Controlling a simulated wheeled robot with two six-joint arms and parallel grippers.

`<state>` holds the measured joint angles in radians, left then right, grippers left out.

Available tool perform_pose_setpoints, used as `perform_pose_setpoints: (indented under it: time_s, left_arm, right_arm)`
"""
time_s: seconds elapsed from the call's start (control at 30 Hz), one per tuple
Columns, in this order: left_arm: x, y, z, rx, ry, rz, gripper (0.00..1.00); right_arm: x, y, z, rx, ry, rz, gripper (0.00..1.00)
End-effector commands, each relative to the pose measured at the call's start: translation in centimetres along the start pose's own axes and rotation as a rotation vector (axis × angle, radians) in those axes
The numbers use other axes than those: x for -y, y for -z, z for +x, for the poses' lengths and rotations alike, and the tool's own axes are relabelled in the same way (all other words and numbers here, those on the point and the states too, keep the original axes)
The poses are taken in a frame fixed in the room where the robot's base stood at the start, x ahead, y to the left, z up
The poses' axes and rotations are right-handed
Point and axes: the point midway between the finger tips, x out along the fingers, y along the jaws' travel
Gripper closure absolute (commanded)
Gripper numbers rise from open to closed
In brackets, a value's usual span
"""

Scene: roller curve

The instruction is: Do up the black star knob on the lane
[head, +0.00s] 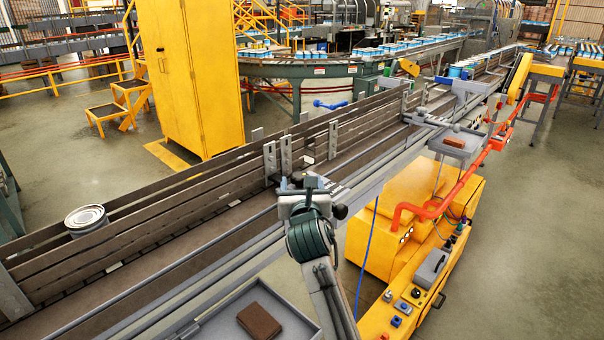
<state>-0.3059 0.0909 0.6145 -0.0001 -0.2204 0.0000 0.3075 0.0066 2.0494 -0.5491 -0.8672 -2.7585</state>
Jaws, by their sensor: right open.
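The lane (215,228) runs from the lower left to the upper right, with dark guide rails along it. A small black knob (340,211) shows at the near side of the lane, just right of my right gripper; its star shape is too small to make out. My right gripper (307,183) is at the lane's near edge, open, with its arm coming up from the bottom. The wrist hides part of the lane edge, and I cannot tell whether the fingers touch the knob. My left gripper is not in view.
A grey tray (215,330) with a brown block (260,321) is at the bottom. A yellow machine (375,240) with an orange pipe (440,208) stands to the right. A yellow cabinet (190,75) stands behind the lane.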

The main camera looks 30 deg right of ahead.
Motion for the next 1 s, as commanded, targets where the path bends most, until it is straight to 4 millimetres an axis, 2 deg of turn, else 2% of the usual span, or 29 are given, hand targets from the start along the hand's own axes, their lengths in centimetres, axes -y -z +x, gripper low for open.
perform_pose_setpoints:
  time_s: [0.1,0.2,0.53,0.57,0.7,0.8,1.0]
  left_arm:
    - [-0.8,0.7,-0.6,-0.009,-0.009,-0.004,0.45]
    - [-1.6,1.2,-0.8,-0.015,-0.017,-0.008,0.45]
    - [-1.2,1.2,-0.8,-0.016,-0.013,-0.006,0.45]
    - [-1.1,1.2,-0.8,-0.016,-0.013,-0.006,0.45]
    - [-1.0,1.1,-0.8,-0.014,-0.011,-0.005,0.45]
    - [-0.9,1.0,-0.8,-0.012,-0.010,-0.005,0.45]
    - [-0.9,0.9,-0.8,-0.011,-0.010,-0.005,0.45]
  right_arm:
    - [0.0,-0.2,1.7,-0.001,0.001,-0.002,0.36]
    - [0.0,-0.1,2.5,-0.001,0.000,-0.001,0.36]
    - [0.0,0.0,2.9,-0.001,0.001,0.000,0.36]
    - [0.0,0.0,2.9,-0.001,0.001,0.000,0.38]
    - [0.0,0.0,2.9,-0.001,0.001,0.000,0.66]
    - [0.0,0.0,2.8,-0.001,0.001,0.000,0.81]
    - [0.0,0.0,2.8,-0.001,0.013,0.000,0.81]
